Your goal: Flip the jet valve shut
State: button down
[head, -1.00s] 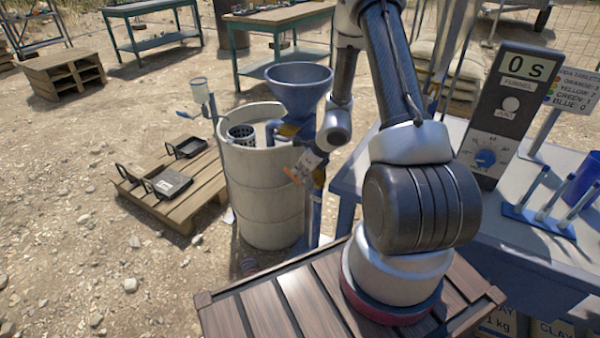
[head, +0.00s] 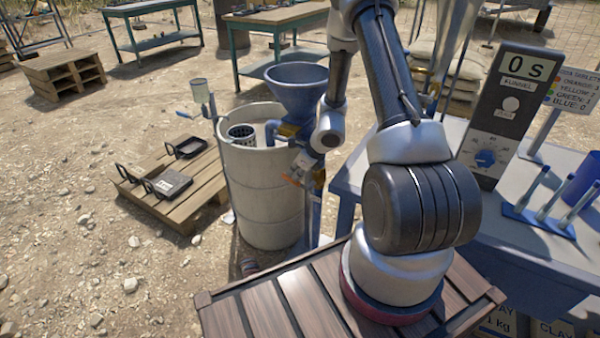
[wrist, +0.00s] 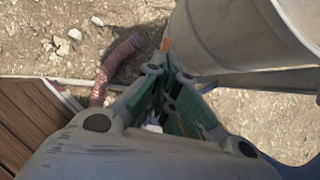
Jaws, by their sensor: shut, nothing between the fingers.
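The jet valve seems to be the small orange lever (head: 290,181) at the front right of the pale drum, low on the blue funnel stand. In the wrist view an orange piece (wrist: 166,44) shows just beyond my fingertips. My gripper (head: 297,175) reaches down beside the drum, close to this orange piece. In the wrist view my gripper (wrist: 168,72) is shut with nothing held between its green-padded fingers. I cannot tell whether the fingertips touch the orange piece. The valve body is hidden, and its lever angle is unclear.
The pale drum (head: 262,195) stands left of my gripper, with a blue funnel (head: 297,85) above its right rim. A ribbed red hose (wrist: 118,62) lies on the ground. A pallet (head: 185,205) with black trays is at left. A blue-grey table (head: 480,215) is at right.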

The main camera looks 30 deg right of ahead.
jog(key=shift+w+a+f, duration=0.3)
jog(key=shift+w+f, duration=0.05)
jog(key=shift+f, duration=0.25)
jog(key=shift+a+f, duration=0.1)
